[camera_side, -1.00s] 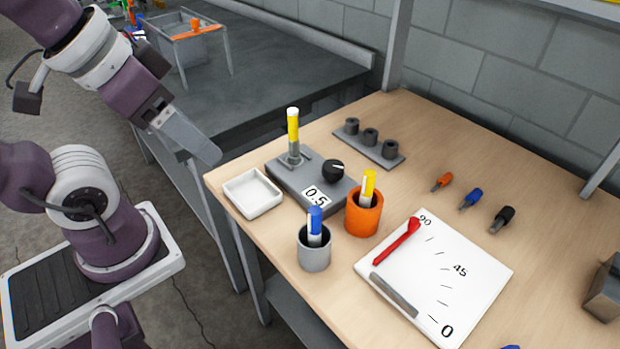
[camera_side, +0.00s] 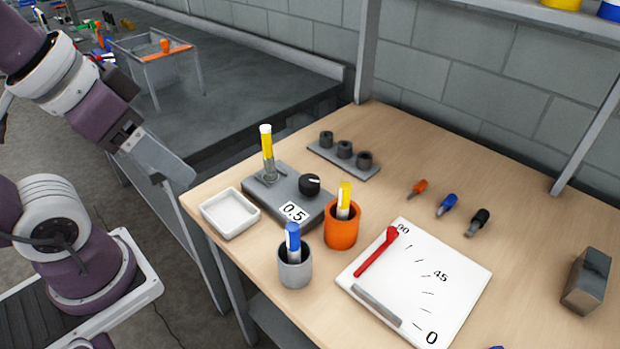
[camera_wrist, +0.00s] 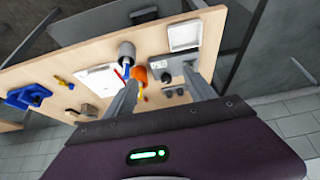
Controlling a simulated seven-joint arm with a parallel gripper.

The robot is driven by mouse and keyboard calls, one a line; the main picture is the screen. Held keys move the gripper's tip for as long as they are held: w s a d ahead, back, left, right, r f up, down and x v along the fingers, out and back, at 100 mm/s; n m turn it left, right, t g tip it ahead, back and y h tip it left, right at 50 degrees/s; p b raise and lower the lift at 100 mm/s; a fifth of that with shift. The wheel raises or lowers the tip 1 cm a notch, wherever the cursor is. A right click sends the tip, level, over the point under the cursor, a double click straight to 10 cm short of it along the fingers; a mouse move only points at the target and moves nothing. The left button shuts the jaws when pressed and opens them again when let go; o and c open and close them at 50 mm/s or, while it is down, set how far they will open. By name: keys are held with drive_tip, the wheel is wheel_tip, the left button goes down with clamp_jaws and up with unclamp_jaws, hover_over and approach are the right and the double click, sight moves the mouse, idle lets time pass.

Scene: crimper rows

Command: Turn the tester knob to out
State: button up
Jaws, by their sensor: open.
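The tester (camera_side: 282,198) is a grey box on the wooden bench, with a display reading 0.5. Its round black knob (camera_side: 310,184) has a pale mark and stands at the box's right part. A yellow-and-white marker-like piece (camera_side: 267,141) stands upright in the tester's holder. My gripper (camera_side: 170,185) is in the air left of the bench, apart from the tester. In the wrist view, its two fingers (camera_wrist: 160,92) are spread with nothing between them held, and the tester (camera_wrist: 162,65) shows beyond them.
A white tray (camera_side: 229,228), a grey cup (camera_side: 295,270) with a blue piece and an orange cup (camera_side: 341,235) with a yellow piece stand around the tester. A rack of black cylinders (camera_side: 345,158) lies behind. A white angle board (camera_side: 440,300) with a red lever lies at right.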

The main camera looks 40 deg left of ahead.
drive_tip(key=w+r+g, duration=0.1)
drive_tip(key=w, duration=0.5)
drive_tip(key=m+g, duration=0.3)
drive_tip(key=g, duration=0.2)
hover_over(309, 180)
wheel_tip(309, 180, down, 13)
drive_tip(key=shift+f, duration=0.1)
wheel_tip(309, 180, down, 7)
drive_tip(key=shift+f, duration=0.1)
drive_tip(key=shift+c, duration=0.4)
drive_tip(key=c, duration=1.3)
